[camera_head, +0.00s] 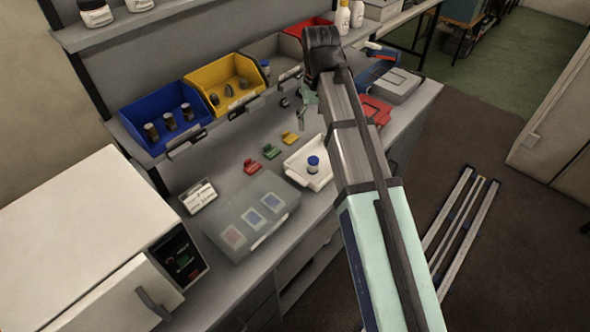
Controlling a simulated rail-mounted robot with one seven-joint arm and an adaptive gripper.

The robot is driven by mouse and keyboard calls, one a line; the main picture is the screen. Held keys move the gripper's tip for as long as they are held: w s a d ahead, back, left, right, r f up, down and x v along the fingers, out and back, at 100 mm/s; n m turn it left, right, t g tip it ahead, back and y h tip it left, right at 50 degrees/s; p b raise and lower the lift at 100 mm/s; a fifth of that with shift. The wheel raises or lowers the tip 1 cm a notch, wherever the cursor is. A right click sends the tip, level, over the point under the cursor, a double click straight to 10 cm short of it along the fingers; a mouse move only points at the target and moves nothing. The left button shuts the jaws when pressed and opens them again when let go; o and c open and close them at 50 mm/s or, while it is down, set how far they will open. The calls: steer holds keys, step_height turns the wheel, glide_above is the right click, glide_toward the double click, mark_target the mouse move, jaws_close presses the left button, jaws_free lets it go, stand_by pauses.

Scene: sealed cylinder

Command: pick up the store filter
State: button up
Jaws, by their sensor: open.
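I cannot tell for sure which object is the store filter. Small cylindrical items are in several places: dark-bodied pieces with pale tops (170,121) stand in the blue bin (135,117), and small dark pieces (229,90) lie in the yellow bin (194,86). A blue-topped jar (265,66) is in the grey bin, and another blue-capped jar (313,164) stands in the white tray (294,176). My gripper (304,120) hangs above the bench, right of the bins and above the white tray in the picture. It is open, with nothing seen between its fingers; my arm partly hides it.
Red, green and yellow clips (270,152) lie on the bench. A grey translucent case (225,213) and a white cabinet (75,225) are nearer. A red bin (310,24) and grey case (396,86) are at the back. Bare bench lies between bins and clips.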

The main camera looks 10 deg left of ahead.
mark_target(313, 159)
step_height(313, 159, down, 12)
steer(key=p, duration=0.2)
steer(key=shift+w+d+r+p, duration=0.1)
steer(key=shift+p, duration=0.2)
steer(key=shift+f+p, duration=1)
steer(key=shift+f, duration=1.65)
steer(key=c, duration=1.1)
